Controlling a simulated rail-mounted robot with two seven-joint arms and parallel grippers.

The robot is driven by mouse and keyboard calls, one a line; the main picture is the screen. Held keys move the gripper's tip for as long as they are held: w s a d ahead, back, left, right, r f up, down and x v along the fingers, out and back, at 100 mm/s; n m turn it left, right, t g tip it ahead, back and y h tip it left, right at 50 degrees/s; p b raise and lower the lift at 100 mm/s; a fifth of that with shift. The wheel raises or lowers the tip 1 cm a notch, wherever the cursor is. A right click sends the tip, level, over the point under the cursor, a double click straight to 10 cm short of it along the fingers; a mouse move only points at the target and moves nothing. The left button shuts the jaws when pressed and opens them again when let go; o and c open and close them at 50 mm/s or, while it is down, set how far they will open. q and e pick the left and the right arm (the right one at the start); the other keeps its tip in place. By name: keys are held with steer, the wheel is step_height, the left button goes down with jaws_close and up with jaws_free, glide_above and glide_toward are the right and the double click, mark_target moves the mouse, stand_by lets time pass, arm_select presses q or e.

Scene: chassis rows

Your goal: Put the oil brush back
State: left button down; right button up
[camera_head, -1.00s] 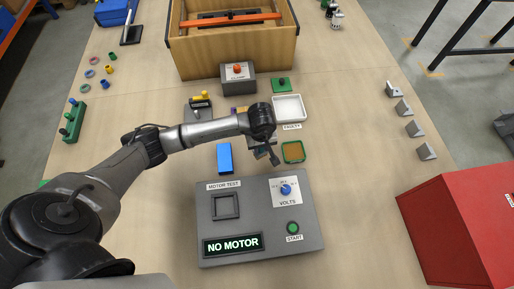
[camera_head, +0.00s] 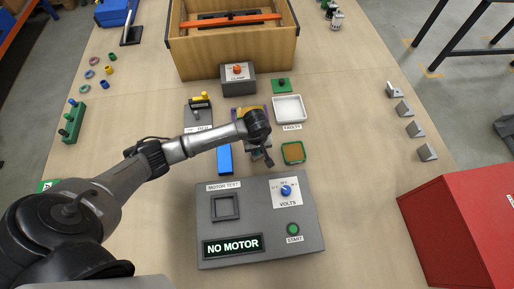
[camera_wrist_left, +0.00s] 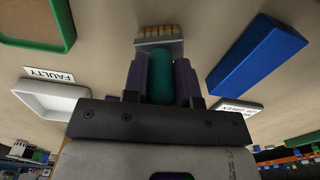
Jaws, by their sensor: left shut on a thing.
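My left gripper (camera_head: 260,150) hangs over the middle of the table, between the blue block and the green-rimmed pad. In the left wrist view its two dark fingers (camera_wrist_left: 160,80) are shut on the teal handle of the oil brush (camera_wrist_left: 160,72). The brush's grey head with tan bristles (camera_wrist_left: 158,33) points away from the gripper. In the head view the wrist hides most of the brush. Whether the bristles touch the table is unclear. My right gripper is not in view.
A blue block (camera_head: 224,158) and a green-rimmed brown pad (camera_head: 293,152) flank the gripper. Behind are a white FAULTY tray (camera_head: 289,108), a grey clamp box (camera_head: 238,80) and a partly hidden purple and yellow object (camera_head: 240,114). The motor test panel (camera_head: 258,190) lies in front.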

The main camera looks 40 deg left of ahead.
arm_select(q)
steer(key=shift+f, duration=0.1)
steer(key=c, duration=0.9)
jaws_free()
